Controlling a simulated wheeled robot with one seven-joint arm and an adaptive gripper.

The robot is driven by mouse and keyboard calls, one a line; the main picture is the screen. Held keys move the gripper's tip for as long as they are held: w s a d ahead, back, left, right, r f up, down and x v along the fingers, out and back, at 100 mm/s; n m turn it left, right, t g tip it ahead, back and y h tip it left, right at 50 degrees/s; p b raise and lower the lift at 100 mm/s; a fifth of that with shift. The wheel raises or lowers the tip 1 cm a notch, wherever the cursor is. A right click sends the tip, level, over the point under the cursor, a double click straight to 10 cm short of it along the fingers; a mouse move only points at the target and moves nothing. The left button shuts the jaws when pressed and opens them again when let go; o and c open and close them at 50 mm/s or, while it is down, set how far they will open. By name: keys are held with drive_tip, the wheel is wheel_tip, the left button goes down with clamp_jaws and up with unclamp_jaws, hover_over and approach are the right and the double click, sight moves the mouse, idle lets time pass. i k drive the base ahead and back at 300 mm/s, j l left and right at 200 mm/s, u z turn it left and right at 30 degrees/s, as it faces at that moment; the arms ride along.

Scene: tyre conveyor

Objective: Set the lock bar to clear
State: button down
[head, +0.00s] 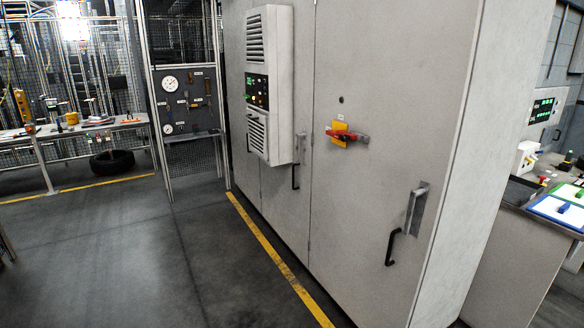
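The large grey cabinet (365,75) stands in the middle of the head view, its doors facing left. A flat grey metal bar (415,208) on a plate is on the right door, close to a black pull handle (398,243); it looks like the lock bar, but I cannot be sure. It stands nearly upright, slightly tilted. Higher on that door, a red rotary handle (349,136) lies roughly horizontal across a yellow plate (340,128). The doors look shut. My gripper is not in view.
A vented control unit (268,85) juts from the cabinet's left part. A yellow floor line (272,252) runs along the cabinet front; the floor left of it is clear. A tyre (112,161) lies by the workbench (80,128) at left. A counter (510,195) stands at right.

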sight(345, 136)
drive_tip(key=i+u, duration=0.15)
drive_tip(key=i, duration=0.35)
drive_tip(key=i+l+u, duration=0.15)
drive_tip(key=i, duration=0.4)
drive_tip(key=i+l+u, duration=0.15)
drive_tip(key=i, duration=0.35)
drive_tip(key=i+l+u, duration=0.1)
drive_tip(key=i+l, duration=0.15)
drive_tip(key=i, duration=0.25)
drive_tip(key=i+l+u, duration=0.15)
drive_tip(key=i+l, duration=0.15)
drive_tip(key=i, duration=0.2)
